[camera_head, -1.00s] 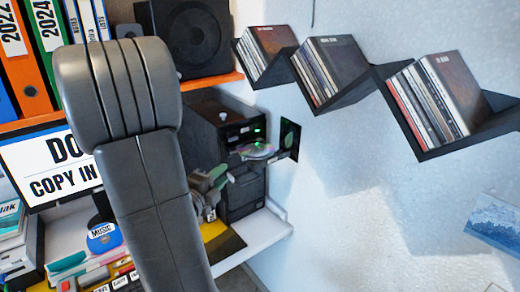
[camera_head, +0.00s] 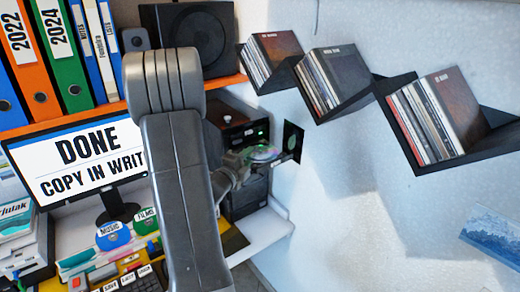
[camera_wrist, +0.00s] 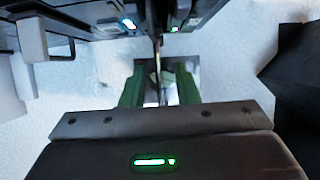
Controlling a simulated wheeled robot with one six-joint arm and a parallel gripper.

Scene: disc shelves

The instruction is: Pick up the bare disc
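The bare disc (camera_head: 264,154) is shiny and lies on the slid-out tray of the black computer tower (camera_head: 238,132). My gripper (camera_head: 243,160) is at the left edge of the disc in the head view, partly hidden behind my arm. In the wrist view, the green fingers of my gripper (camera_wrist: 158,84) stand apart. A thin edge-on strip, likely the disc with its tray (camera_wrist: 157,56), runs down between them. I cannot tell whether either finger touches it.
Angled black wall shelves (camera_head: 468,152) with disc cases hang to the right. A monitor (camera_head: 80,155) reads "DONE". Labelled blue (camera_head: 112,236) and green (camera_head: 146,221) discs stand on the desk. A small dark panel (camera_head: 293,142) stands at the tray's right end.

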